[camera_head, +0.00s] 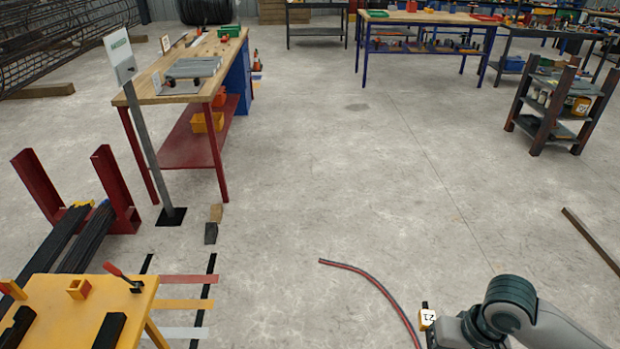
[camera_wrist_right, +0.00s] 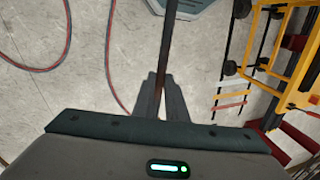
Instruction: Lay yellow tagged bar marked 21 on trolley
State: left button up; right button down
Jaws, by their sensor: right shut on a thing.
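My right gripper (camera_wrist_right: 159,98) is shut on a dark thin bar (camera_wrist_right: 167,45), which runs away between its fingers in the right wrist view. In the head view the bar's dark end (camera_head: 425,305) stands up beside my right arm at the bottom right. A yellow tag (camera_head: 427,319) on it has a white label with digits that look like 21, turned over. A yellow-framed stand (camera_wrist_right: 284,68) is at the right of the right wrist view; I cannot tell whether it is the trolley. My left gripper is not in view.
A yellow bench (camera_head: 75,305) with a red-handled clamp is at the lower left. Dark bars rest in a red rack (camera_head: 118,190). A wooden-topped bench (camera_head: 185,75) stands behind. A red and black hose (camera_head: 372,280) lies on the floor. The middle floor is clear.

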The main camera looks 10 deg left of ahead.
aim_at(57, 328)
jog(key=i+u, duration=0.2)
jog(key=i, duration=0.35)
jog(key=i+l+u, duration=0.15)
jog(key=i, duration=0.4)
jog(key=i+u, duration=0.2)
jog(key=i, duration=0.35)
jog(key=i+l+u, duration=0.2)
jog(key=i, duration=0.35)
jog(key=i+j+u, duration=0.1)
jog(key=i+u, duration=0.15)
jog(key=u, duration=0.15)
jog(key=i+u, duration=0.55)
jog(key=u, duration=0.3)
jog(key=i+u, duration=0.65)
jog(key=u, duration=2.95)
